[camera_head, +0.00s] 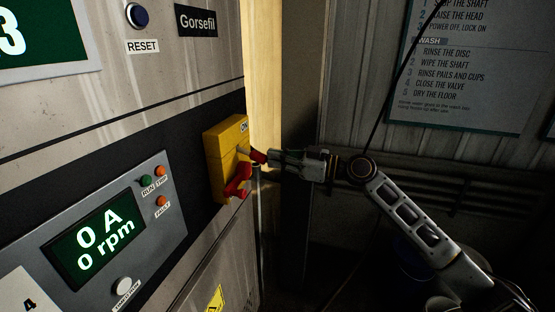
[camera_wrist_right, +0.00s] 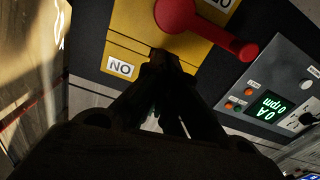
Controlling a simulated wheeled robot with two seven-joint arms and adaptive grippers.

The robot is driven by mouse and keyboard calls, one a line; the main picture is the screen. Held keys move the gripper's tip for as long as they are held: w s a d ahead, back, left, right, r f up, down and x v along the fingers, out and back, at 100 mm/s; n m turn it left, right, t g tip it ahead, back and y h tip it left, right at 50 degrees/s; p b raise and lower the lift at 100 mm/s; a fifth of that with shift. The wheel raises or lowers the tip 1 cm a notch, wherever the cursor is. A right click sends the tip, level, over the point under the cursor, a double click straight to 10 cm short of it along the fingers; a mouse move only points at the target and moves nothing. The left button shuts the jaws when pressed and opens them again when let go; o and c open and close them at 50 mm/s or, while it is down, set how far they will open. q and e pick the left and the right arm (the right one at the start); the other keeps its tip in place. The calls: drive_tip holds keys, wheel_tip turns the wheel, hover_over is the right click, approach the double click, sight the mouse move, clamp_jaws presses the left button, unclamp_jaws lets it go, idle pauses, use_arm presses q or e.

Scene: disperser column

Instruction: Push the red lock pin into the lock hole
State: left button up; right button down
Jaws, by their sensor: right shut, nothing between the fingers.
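A yellow switch box (camera_head: 215,160) is on the front of the grey cabinet, with a red rotary handle (camera_head: 238,181) on its face. A small red piece that looks like the lock pin (camera_head: 258,156) sits above the handle, at my right gripper's tip. My right gripper (camera_head: 270,157) is shut and empty, pointing left at the box. In the right wrist view, the shut fingertips (camera_wrist_right: 164,62) are in front of the yellow face (camera_wrist_right: 200,57), beside the red handle (camera_wrist_right: 205,22). The fingers hide what is behind them; I cannot make out the pin or lock hole there.
A display panel (camera_head: 98,240) reads 0 A and 0 rpm, with small lamps beside it. A reset button (camera_head: 138,16) is above. A wash instruction sign (camera_head: 455,75) hangs on the back wall. The space right of the cabinet, below my right arm, is dark.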

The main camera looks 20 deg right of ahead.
drive_tip(key=shift+w+a+f, duration=0.1)
drive_tip(key=shift+w+a, duration=0.15)
drive_tip(key=shift+a, duration=0.3)
idle(1.1)
drive_tip(key=shift+s+d+f+b, duration=0.1)
drive_tip(key=shift+d+f+b, duration=0.15)
drive_tip(key=shift+b, duration=0.4)
drive_tip(key=shift+s+d, duration=0.1)
drive_tip(key=shift+d, duration=0.05)
drive_tip(key=shift+s+d+r+b, duration=0.35)
drive_tip(key=shift+s+d+b, duration=0.1)
drive_tip(key=shift+d+b, duration=0.25)
drive_tip(key=shift+d, duration=0.15)
